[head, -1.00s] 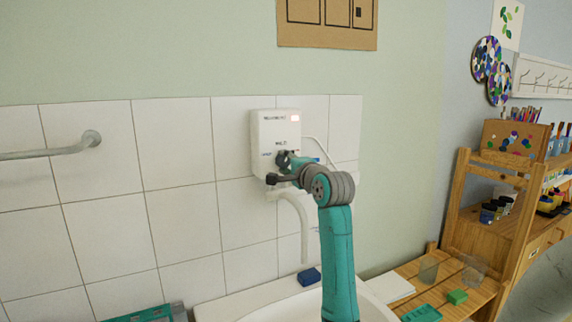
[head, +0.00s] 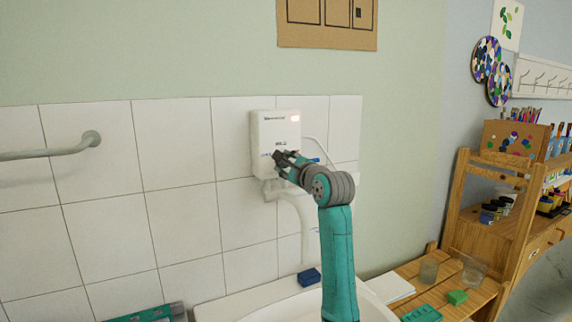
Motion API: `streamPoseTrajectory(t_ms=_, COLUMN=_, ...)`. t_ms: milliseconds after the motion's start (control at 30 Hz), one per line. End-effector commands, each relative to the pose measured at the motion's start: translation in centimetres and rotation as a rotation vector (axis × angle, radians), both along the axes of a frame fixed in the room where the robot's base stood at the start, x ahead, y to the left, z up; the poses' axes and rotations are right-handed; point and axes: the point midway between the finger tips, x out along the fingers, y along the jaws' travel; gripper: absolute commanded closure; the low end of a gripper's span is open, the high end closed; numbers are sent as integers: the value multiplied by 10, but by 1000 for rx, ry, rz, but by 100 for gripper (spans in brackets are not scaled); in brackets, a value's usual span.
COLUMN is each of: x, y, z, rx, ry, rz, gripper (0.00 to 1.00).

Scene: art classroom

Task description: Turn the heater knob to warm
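The white heater box (head: 262,133) is mounted on the tiled wall, with a small reddish lit panel at its upper right and small printing on its front. My gripper (head: 279,158) is at the lower front of the box, with its dark fingers pointing at the front face. The knob is not visible; my gripper covers that part of the front. I cannot tell whether the fingers touch or hold the knob, or how far they are apart.
A pale pipe (head: 304,235) runs down below the heater to a white sink (head: 300,308). A blue block (head: 309,277) lies on the sink's back edge. A grey rail (head: 50,152) is on the left wall. A wooden shelf (head: 463,200) stands at the right.

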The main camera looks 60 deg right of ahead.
Motion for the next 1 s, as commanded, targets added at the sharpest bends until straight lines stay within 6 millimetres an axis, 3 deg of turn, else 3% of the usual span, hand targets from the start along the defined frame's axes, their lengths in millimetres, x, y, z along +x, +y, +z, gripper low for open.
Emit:
streamPoseTrajectory(t_ms=433, x=0, y=0, z=-2, rx=12, ry=-2, rz=0, gripper=92)
streamPoseTrajectory(t_ms=467, x=0, y=0, z=-2, rx=12, ry=-2, rz=0, gripper=52)
streamPoseTrajectory(t_ms=533, x=0, y=0, z=-2, rx=12, ry=-2, rz=0, gripper=35)
streamPoseTrajectory(t_ms=1000, x=-9, y=5, z=-1, rx=10, ry=-4, rz=-1, gripper=32)
